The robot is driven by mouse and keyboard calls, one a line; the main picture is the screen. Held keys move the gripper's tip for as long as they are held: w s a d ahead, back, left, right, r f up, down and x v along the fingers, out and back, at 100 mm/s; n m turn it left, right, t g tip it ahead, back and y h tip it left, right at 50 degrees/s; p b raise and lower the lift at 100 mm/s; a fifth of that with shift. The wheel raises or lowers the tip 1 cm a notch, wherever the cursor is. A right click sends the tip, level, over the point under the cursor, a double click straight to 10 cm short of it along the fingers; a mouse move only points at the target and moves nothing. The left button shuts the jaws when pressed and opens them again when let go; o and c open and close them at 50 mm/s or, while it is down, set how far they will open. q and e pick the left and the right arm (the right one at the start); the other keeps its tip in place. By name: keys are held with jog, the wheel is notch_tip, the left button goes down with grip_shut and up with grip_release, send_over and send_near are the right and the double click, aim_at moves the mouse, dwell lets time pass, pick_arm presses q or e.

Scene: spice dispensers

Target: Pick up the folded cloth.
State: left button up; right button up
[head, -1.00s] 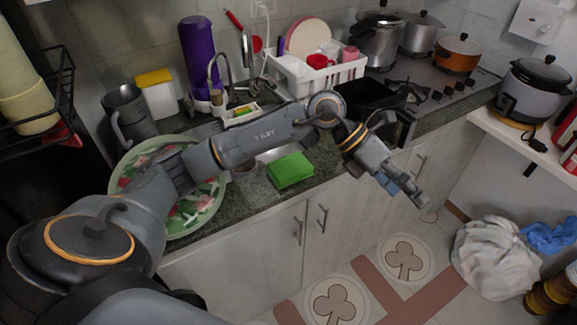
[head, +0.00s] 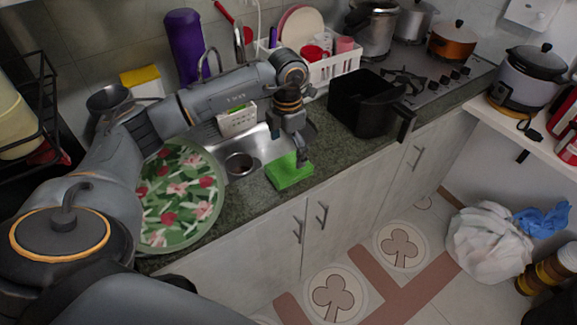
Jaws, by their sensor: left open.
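The folded cloth (head: 288,174) is a bright green, flat block on the counter's front strip, beside the sink. My left gripper (head: 303,160) points down at the far right part of the cloth, its fingertips at or just above it. The jaws are open. I cannot tell whether the fingers touch the cloth. They hide a small part of its far edge. My right gripper is out of view.
The sink (head: 254,150) lies behind the cloth. A round floral tray (head: 180,207) stands to the left. A black pan-like container (head: 358,103) sits to the right, a white dish rack (head: 338,68) behind. The counter right of the cloth is clear.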

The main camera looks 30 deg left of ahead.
aim_at(289, 165)
pick_arm(q)
jog(key=shift+d+f+p, duration=0.1)
jog(key=shift+f+p, duration=0.2)
jog(key=shift+f, duration=0.2)
notch_tip(289, 165, down, 4)
jog(key=shift+d+r+p, duration=0.1)
jog(key=shift+r+p, duration=0.05)
jog(key=shift+p, duration=0.7)
jog(key=shift+f, duration=0.5)
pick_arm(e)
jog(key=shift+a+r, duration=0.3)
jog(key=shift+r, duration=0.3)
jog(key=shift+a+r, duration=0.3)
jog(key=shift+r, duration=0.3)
pick_arm(q)
jog(key=c, duration=1.2)
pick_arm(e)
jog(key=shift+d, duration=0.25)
